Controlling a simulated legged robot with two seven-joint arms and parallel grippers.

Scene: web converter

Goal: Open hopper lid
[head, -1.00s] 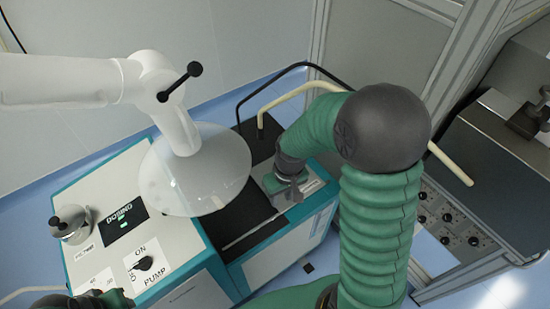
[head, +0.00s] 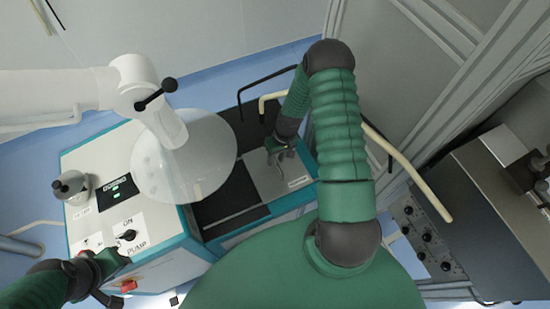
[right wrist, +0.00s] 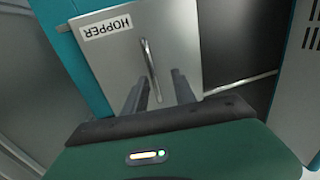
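The hopper lid is a flat grey metal panel (head: 262,178) in the dark top of the teal and white machine in the head view. In the right wrist view the lid (right wrist: 115,60) carries a HOPPER label and a slim metal bar handle (right wrist: 149,68). My right gripper (head: 279,154) is over the lid. In the right wrist view its two fingers (right wrist: 158,82) are apart, with the handle's lower end between them. I cannot tell whether they touch it. The lid lies flat. My left gripper (head: 116,284) is at the machine's front left, its fingers unclear.
A white arm with a clear round cover (head: 185,158) hangs beside the lid on the left. A cream pipe (head: 410,170) and a metal frame stand on the right.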

